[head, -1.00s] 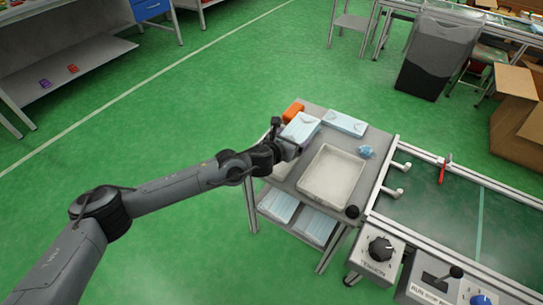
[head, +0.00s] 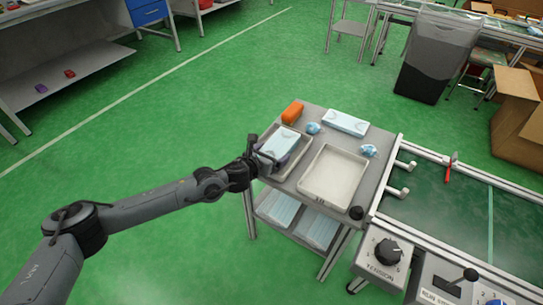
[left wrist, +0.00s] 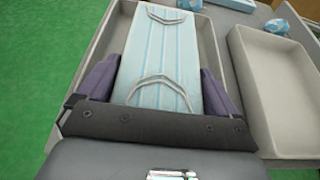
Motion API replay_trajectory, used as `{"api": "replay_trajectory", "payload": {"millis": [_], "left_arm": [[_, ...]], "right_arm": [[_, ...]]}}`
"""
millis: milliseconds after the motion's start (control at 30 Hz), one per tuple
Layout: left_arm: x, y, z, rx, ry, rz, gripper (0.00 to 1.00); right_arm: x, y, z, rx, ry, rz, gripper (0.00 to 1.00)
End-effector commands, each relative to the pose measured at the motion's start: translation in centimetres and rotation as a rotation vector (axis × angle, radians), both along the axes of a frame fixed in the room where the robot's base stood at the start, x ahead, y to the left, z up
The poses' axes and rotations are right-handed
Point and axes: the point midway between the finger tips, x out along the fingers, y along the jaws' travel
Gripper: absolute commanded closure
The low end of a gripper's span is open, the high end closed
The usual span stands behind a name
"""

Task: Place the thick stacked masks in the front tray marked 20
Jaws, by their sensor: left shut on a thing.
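My left gripper (head: 256,158) is shut on a thick light-blue mask stack (head: 280,143). In the left wrist view the stack (left wrist: 160,65) lies between the dark purple fingers of the gripper (left wrist: 157,85), with white ear loops on top. The stack is over the left grey tray (head: 302,152); that tray's rim shows beside it in the left wrist view (left wrist: 212,50). Whether the stack touches the tray floor I cannot tell. A second, empty-looking tray (head: 333,176) sits to the right, with a small dark mark on its near side, hard to read. My right gripper is not in view.
Another blue stack (head: 346,122), an orange object (head: 292,113) and two crumpled blue pieces (head: 313,128) (head: 368,150) lie on the cart. More blue stacks (head: 277,208) lie on its lower shelf. A conveyor with a tension knob (head: 386,249) adjoins on the right.

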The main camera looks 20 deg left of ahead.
Motion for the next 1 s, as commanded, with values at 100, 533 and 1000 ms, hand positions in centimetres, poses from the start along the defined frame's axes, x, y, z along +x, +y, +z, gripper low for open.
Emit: {"api": "replay_trajectory", "payload": {"millis": [100,533,1000], "left_arm": [[0.0,0.0,0.2,0.0,0.0,0.0,0.38],[0.0,0.0,-0.1,0.0,0.0,0.0,0.0],[-4.0,0.9,2.2,0.002,0.002,-0.001,0.0]], "right_arm": [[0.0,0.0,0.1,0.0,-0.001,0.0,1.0],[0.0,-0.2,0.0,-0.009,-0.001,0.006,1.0],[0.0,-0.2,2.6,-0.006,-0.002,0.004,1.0]]}}
